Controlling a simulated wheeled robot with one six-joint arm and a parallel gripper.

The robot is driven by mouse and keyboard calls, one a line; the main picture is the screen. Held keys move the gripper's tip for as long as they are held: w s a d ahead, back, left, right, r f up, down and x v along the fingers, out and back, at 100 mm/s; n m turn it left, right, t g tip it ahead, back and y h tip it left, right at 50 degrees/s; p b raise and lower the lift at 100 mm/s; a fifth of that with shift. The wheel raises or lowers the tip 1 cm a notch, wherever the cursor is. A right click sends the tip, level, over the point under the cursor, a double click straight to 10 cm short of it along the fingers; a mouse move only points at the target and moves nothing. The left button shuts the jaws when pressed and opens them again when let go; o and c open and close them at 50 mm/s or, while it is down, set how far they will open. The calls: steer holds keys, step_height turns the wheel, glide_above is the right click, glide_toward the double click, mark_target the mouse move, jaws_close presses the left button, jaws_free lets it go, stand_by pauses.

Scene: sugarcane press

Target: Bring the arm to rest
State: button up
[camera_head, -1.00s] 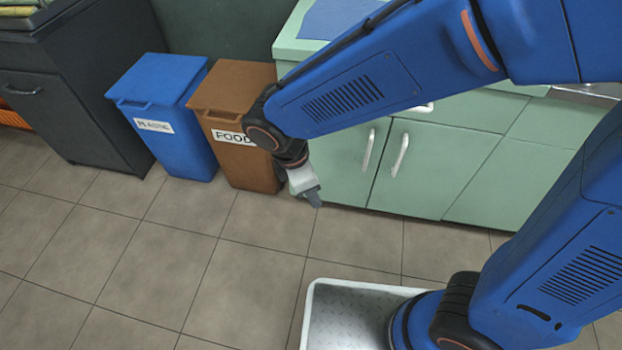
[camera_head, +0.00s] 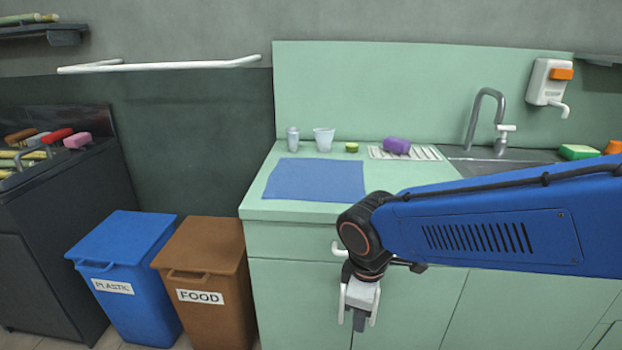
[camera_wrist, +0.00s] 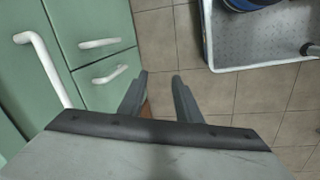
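My gripper (camera_head: 358,322) hangs pointing down in front of the green cabinet, below the counter edge, in the head view. In the wrist view, my gripper (camera_wrist: 160,76) shows its two dark fingers apart, with only floor tiles between them. It is open and empty. My blue arm reaches in from the right of the head view, in front of the cabinet.
The green counter (camera_head: 262,210) holds a blue mat (camera_head: 315,180), a cup (camera_head: 324,139) and a purple sponge (camera_head: 396,145). A blue plastic bin (camera_head: 125,275) and brown food bin (camera_head: 210,270) stand left. White cabinet handles (camera_wrist: 45,65) are near my gripper.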

steer(key=s+d+r+m+t, duration=0.1)
steer(key=s+d+r+m, duration=0.2)
steer(key=d+m, duration=0.4)
steer(key=s+d+r+m+t, duration=0.2)
steer(key=d+m, duration=0.4)
steer(key=d, duration=0.5)
steer(key=shift+s+d+r+m+y, duration=0.15)
steer(key=shift+s+r+m+y, duration=0.35)
steer(key=shift+s, duration=0.75)
steer(key=shift+r, duration=0.1)
